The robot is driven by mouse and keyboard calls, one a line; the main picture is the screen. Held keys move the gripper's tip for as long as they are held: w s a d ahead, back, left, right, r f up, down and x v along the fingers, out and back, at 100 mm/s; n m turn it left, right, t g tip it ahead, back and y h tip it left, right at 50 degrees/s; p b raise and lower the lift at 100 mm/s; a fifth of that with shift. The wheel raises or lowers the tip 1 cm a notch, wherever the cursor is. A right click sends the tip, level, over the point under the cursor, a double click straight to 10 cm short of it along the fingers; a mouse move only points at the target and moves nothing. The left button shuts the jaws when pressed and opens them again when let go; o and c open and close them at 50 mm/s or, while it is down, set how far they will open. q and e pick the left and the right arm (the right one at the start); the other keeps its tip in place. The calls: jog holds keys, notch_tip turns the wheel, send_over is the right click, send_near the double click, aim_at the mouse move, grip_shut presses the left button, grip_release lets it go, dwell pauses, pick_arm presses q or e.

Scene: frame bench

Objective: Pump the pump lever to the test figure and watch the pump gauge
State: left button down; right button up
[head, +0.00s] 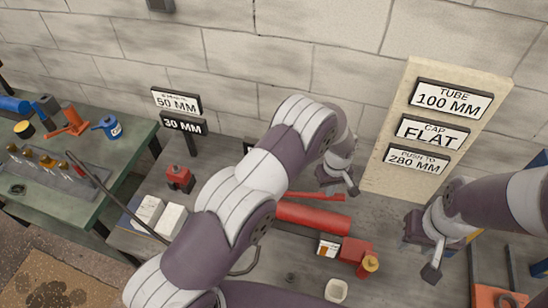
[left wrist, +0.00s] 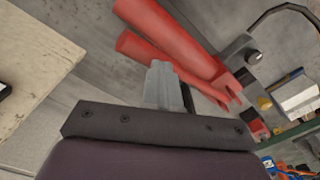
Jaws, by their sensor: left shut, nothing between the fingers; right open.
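A red cylinder (head: 312,217) lies on the grey bench, with a thinner red bar (head: 322,197) just behind it. The left wrist view shows two red round parts (left wrist: 172,28) side by side, one ending in a fork. I cannot tell which part is the pump lever. No pump gauge face can be made out. My left gripper (head: 352,188) is shut and empty, close to the right end of the red bar; its shut fingers (left wrist: 165,85) appear in front of the red parts in the wrist view. My right gripper (head: 432,272) is open and empty at the right.
A board (head: 385,172) at the back reads TUBE 100 MM, CAP FLAT, PUSH TO 280 MM. A long dark rod (head: 112,192) slants at left. My left arm hides the middle.

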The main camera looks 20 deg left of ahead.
dwell(0.4)
pick_arm(q)
notch_tip(320, 180, down, 8)
jog(key=b, duration=0.7)
jog(key=shift+f, duration=0.15)
notch_tip(320, 180, up, 8)
jog(key=p, duration=0.5)
